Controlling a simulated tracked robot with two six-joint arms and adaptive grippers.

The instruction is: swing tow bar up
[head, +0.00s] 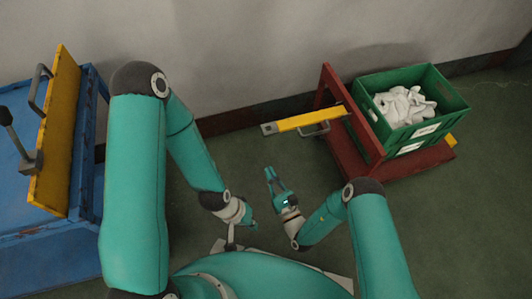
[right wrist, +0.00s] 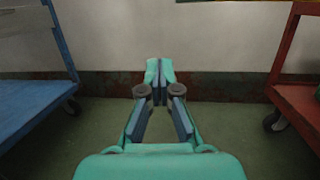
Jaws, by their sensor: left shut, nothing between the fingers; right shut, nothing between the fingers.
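The yellow tow bar (head: 308,119) sticks out roughly level to the left from the red cart (head: 323,88). It has a grey handle (head: 315,130) on its near side and a grey end fitting (head: 269,128). My right gripper (head: 269,173) is shut and empty, below and apart from the bar's left end. In the right wrist view its fingertips (right wrist: 160,72) are together, pointing at the wall. My left gripper (head: 252,223) is lower and close by, shut and touching no object; its fingers are small and partly hidden by the wrist.
A green crate (head: 455,92) with white socks (head: 405,103) stands on the red cart. At the left is a blue cart (head: 60,232) with a yellow panel (head: 57,125), a grey handle and a lever. Floor between the carts is clear; a wall (head: 245,50) stands behind.

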